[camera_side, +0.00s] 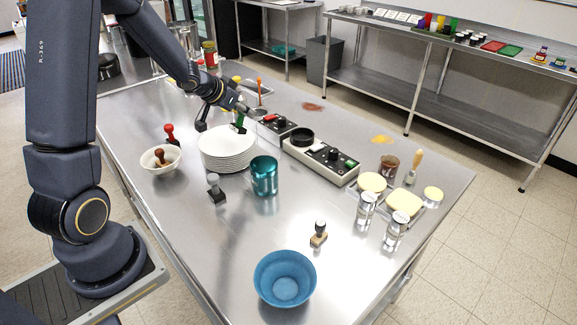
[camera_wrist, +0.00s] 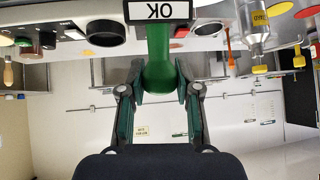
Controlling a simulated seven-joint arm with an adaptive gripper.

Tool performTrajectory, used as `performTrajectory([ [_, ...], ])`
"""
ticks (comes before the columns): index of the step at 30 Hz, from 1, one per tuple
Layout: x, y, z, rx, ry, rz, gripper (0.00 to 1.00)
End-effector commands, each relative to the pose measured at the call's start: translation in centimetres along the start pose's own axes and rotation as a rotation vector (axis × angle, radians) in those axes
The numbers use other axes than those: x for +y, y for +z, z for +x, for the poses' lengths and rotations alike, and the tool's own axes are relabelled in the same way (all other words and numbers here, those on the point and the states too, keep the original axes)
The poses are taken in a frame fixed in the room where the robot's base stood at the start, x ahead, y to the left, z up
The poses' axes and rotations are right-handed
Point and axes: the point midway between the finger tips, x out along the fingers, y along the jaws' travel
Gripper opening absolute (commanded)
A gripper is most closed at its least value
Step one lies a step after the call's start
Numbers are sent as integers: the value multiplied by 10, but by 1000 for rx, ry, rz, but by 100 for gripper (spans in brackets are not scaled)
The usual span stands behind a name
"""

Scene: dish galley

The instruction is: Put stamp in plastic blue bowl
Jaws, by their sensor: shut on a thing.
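My gripper (camera_wrist: 158,88) is shut on a green stamp (camera_wrist: 159,45), its fingers on both sides of the handle in the wrist view. The stamp's end carries a white label reading "OK". In the side view my gripper (camera_side: 236,116) and the green stamp (camera_side: 240,123) are above the far side of the white plate stack. The plastic blue bowl (camera_side: 285,284) stands empty at the near end of the metal table, well away from my gripper. The bowl cannot be made out in the wrist view.
A plate stack (camera_side: 228,150), a teal cup (camera_side: 264,176), a grey stamp (camera_side: 214,188) and a wooden stamp (camera_side: 319,233) stand between gripper and bowl. A white bowl (camera_side: 160,160) is left, control boxes (camera_side: 321,160) right. The table (camera_side: 225,240) is clear left of the blue bowl.

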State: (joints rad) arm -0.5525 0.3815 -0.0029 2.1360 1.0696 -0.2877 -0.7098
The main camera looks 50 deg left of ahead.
Motion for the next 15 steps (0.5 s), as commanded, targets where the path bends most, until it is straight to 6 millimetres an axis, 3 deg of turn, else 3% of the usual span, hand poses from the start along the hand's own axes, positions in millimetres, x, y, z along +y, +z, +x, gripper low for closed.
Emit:
performTrajectory([
  [15,38,-5,8,-123,0,23,0],
])
